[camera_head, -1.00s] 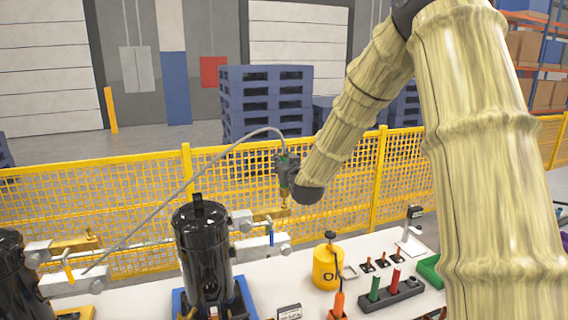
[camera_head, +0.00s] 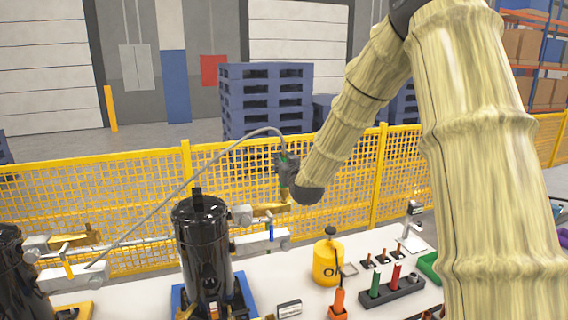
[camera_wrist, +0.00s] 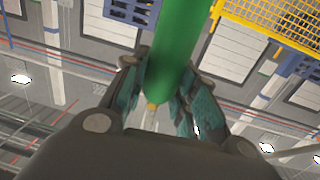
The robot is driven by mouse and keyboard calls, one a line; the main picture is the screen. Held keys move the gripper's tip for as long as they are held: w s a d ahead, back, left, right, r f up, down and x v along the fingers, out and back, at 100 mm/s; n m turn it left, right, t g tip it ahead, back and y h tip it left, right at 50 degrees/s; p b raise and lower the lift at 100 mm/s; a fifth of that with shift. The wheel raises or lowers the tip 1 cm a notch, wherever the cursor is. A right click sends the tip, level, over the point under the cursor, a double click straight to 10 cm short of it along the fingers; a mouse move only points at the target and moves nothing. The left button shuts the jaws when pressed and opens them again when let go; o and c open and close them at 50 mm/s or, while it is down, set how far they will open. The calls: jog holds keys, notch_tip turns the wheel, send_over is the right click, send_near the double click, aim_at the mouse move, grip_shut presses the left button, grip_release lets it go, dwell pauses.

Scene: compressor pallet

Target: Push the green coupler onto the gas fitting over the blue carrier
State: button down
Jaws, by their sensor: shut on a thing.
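My gripper (camera_head: 287,166) is shut on the green coupler (camera_wrist: 172,50), a smooth green cylinder between the jaws in the wrist view. In the head view only a bit of green shows between the fingers, with a brass-coloured end below. A grey hose (camera_head: 205,170) arcs from the gripper down to the left. The blue carrier (camera_head: 178,303) bears an upright black compressor (camera_head: 203,245). Behind its right side is a white block with a blue lever (camera_head: 271,233) and a brass part (camera_head: 270,210). The coupler's end appears just above this brass part; I cannot tell whether they touch.
A second black compressor (camera_head: 12,275) stands at the left edge, with an orange-levered block (camera_head: 69,270) beside it. A yellow oil can (camera_head: 328,262) and a tool holder (camera_head: 390,291) stand on the white table at right. A yellow mesh fence (camera_head: 110,195) runs behind.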

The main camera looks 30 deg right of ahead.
jog(key=shift+f+b, duration=0.4)
jog(key=shift+f, duration=0.2)
jog(key=c, duration=1.1)
grip_release()
jog(key=shift+o, duration=0.2)
jog(key=v, duration=1.2)
